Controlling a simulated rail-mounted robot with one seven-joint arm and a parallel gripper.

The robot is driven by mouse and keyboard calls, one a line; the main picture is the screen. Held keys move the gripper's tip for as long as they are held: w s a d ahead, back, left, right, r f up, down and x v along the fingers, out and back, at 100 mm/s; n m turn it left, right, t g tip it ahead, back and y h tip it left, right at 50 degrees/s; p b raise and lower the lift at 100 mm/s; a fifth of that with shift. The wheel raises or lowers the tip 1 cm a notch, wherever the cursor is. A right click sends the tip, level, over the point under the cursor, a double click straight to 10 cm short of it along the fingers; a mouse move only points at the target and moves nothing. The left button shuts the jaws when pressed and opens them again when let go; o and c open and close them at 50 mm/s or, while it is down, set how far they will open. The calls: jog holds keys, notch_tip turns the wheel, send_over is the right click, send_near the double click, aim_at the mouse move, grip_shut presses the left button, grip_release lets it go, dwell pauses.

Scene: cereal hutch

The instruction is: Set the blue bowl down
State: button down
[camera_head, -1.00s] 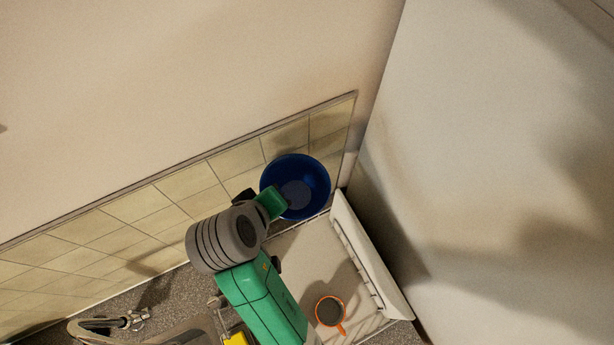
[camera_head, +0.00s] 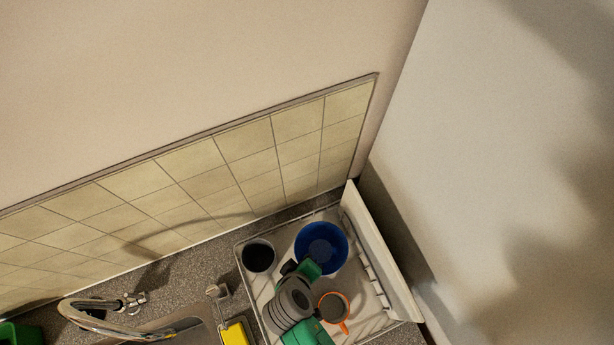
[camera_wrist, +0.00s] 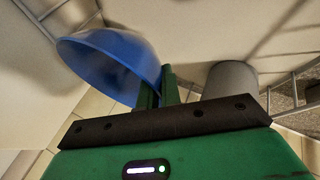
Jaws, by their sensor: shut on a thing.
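The blue bowl (camera_head: 321,247) is over the back right part of the white dish rack (camera_head: 246,276), beside the rack's raised right side. In the wrist view the bowl (camera_wrist: 108,62) is tilted, with its rim between the green fingers. My gripper (camera_head: 307,268) is shut on the bowl's near left edge; the fingers also show in the wrist view (camera_wrist: 158,90). I cannot tell whether the bowl's base touches the rack.
A grey cup (camera_head: 258,256) stands in the rack left of the bowl. An orange-rimmed mug (camera_head: 333,308) stands in front of it. A faucet (camera_head: 105,312), a sink and a yellow sponge-like block (camera_head: 235,335) are at left. The tiled wall (camera_head: 245,150) is behind.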

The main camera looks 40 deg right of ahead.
jog(key=shift+w+f, duration=0.1)
jog(key=shift+f, duration=2.55)
jog(key=c, duration=1.6)
grip_release()
jog(key=shift+f, duration=0.1)
jog(key=v, duration=1.2)
